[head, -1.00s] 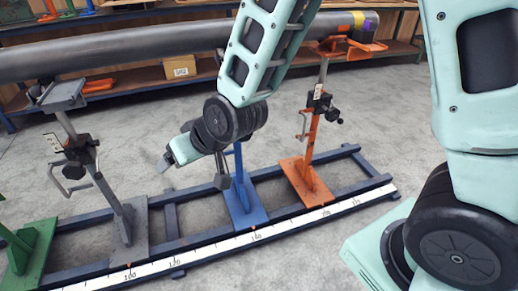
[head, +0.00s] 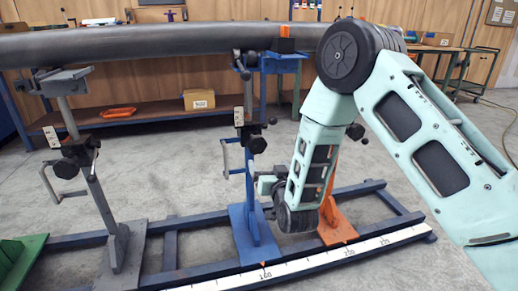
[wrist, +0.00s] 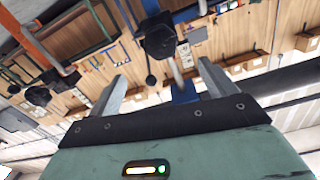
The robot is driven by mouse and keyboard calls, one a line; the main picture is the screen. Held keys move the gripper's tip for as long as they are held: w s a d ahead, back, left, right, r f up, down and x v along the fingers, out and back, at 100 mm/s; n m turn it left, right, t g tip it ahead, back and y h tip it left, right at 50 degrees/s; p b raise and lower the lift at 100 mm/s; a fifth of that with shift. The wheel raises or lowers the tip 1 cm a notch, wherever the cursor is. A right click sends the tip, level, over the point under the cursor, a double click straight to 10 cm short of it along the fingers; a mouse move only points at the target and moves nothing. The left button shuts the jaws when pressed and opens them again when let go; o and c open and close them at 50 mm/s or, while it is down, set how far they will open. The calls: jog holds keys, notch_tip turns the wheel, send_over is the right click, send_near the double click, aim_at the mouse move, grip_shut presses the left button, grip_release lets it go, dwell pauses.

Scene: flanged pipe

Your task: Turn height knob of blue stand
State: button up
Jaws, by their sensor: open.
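The blue stand (head: 249,190) stands upright on the rail frame, left of my arm in the head view. Its black clamp block with knobs (head: 256,143) sits midway up, with a bent crank handle on its left. My gripper (head: 266,184) is low beside the blue post, below the clamp; its fingertips are hard to make out there. In the wrist view my gripper (wrist: 162,88) is open and empty. The blue stand's black clamp (wrist: 158,38) shows beyond the fingers, with a silver rod and blue top plate (wrist: 186,94) behind. I cannot tell which knob sets height.
A long grey pipe (head: 150,43) runs above the stands. A grey stand (head: 103,200) is to the left, and an orange stand (head: 336,222) is partly hidden behind my arm. The rail frame (head: 190,222) lies on the floor. Shelves stand behind.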

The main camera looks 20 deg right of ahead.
aim_at(258, 147)
jog(key=w+b, duration=0.3)
jog(key=w, duration=1.2)
jog(key=c, duration=1)
